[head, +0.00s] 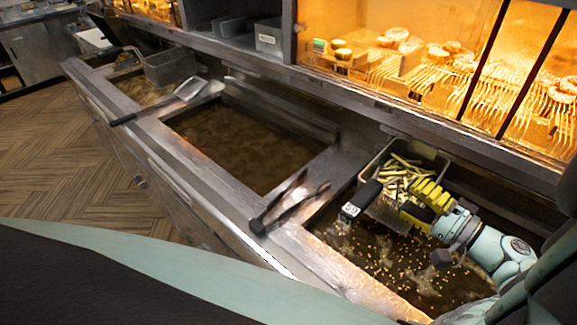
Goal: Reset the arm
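My gripper (416,198), with yellow fingers, is over the right fryer vat at the right of the head view. It is at the right side of a wire fry basket (384,211) that holds pale fries (402,172). The basket's black handle (361,199), with a white number label, points toward the front left, apart from the fingers. The fingertips overlap the basket in the picture, so I cannot tell whether they touch it or how far they are apart. My pale green arm reaches in from the lower right.
The right vat holds bubbling oil (395,262) with floating bits. Black tongs (286,207) lie on the steel divider. The middle vat (240,145) has no basket. A scoop (188,90) and another basket (170,67) are at the left vat. A lit food warmer (420,60) stands behind.

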